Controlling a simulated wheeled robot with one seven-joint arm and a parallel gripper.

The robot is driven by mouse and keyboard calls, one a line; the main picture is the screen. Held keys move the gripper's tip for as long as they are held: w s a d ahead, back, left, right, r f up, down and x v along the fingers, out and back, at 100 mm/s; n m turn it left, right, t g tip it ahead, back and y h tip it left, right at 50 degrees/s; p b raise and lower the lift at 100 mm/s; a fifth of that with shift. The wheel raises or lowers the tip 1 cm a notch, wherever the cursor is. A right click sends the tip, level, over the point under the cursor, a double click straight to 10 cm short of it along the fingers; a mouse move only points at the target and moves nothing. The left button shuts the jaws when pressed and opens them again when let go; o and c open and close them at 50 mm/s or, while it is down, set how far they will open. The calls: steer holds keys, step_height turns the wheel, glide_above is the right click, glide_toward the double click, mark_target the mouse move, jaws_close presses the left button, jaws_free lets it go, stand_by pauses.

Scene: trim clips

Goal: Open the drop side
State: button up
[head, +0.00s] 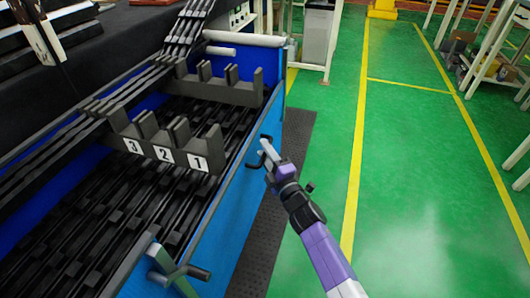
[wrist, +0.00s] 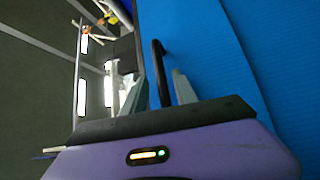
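The drop side (head: 238,205) is the long blue panel of the cart facing the aisle, and it stands upright. A dark bar handle (head: 252,165) is fixed to its outer face. My gripper (head: 266,152) is at this handle, reaching in from the lower right. In the wrist view, the black handle (wrist: 158,72) stands between the two grey fingers of my gripper (wrist: 160,92). Gaps show beside the handle, so the fingers look open around it. The blue panel (wrist: 215,55) fills the right of that view. A grey-green latch-like bracket (head: 165,262) with a dark grip sits at the panel's near end.
Inside the cart are black slatted trim parts and two dark notched racks, the nearer (head: 168,148) numbered 3, 2, 1. A dark mat (head: 268,235) lies along the cart. The green floor (head: 415,170) to the right is clear, with shelving at the far right.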

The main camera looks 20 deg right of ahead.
steer(key=shift+s, duration=0.15)
steer(key=p+v, duration=0.3)
steer(key=v, duration=0.4)
steer(key=shift+s, duration=0.3)
steer(key=shift+d+f+m, duration=0.1)
steer(key=shift+m, duration=0.2)
steer(key=s+r+m+g+h, duration=0.1)
steer(key=s+r+m, duration=0.35)
steer(key=s, duration=1.15)
steer(key=s+r+m+g+h, duration=0.15)
steer(key=s+m, duration=0.55)
steer(key=s, duration=0.8)
steer(key=s+r+m+g+h, duration=0.15)
steer(key=s+r+m, duration=0.35)
steer(key=s, duration=1.1)
step_height(320, 180, up, 21)
steer(key=m+y+p, duration=0.1)
steer(key=p, duration=2.1)
steer(key=shift+a+f+g, duration=0.15)
steer(key=shift+a+g, duration=0.15)
steer(key=shift+a, duration=0.15)
